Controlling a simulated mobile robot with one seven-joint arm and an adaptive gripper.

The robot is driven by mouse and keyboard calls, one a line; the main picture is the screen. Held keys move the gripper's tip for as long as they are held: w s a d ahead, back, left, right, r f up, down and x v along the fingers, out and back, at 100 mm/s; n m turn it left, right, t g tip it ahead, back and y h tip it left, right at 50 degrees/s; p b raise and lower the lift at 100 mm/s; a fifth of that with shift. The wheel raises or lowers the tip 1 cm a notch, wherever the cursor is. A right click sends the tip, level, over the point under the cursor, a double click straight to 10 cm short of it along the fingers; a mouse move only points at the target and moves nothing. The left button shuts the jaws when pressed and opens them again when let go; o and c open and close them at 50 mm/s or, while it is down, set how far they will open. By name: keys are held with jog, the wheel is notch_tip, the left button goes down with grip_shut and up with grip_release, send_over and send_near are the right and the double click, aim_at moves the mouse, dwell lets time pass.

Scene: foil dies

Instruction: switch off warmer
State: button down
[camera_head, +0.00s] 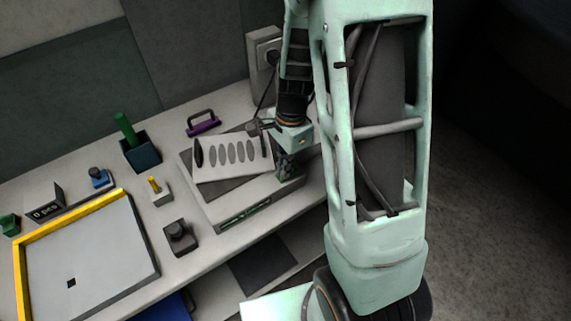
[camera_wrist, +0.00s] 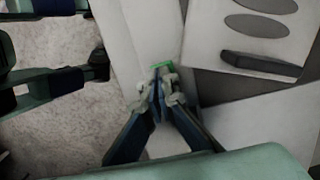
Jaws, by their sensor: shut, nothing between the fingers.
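The warmer (camera_head: 245,204) is a low grey box near the right end of the table, with a tilted plate of oval slots (camera_head: 232,157) on top. My gripper (camera_head: 287,168) is shut and empty, pointing down at the warmer's right end. In the wrist view, the closed fingertips (camera_wrist: 160,76) are right at a small green piece (camera_wrist: 162,65) on a pale surface, which looks like a switch. The fingers partly cover it; I cannot tell whether they touch it, or its position.
A wall socket box (camera_head: 266,48) with a cable stands behind the warmer. A purple handled tool (camera_head: 203,124), a dark cup (camera_head: 141,158) with a green handle, and a black block (camera_head: 180,238) stand around it. A yellow-edged tray (camera_head: 100,262) fills the left.

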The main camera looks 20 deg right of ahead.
jog(key=shift+d, duration=0.15)
jog(key=shift+w+d, duration=0.25)
jog(key=shift+d, duration=0.45)
jog(key=shift+r, duration=0.15)
notch_tip(320, 180, up, 14)
jog(key=d+p, duration=0.2)
jog(key=shift+w+d+f, duration=0.25)
jog(key=shift+w+d, duration=0.15)
jog(key=shift+w, duration=0.05)
jog(key=shift+f, duration=0.1)
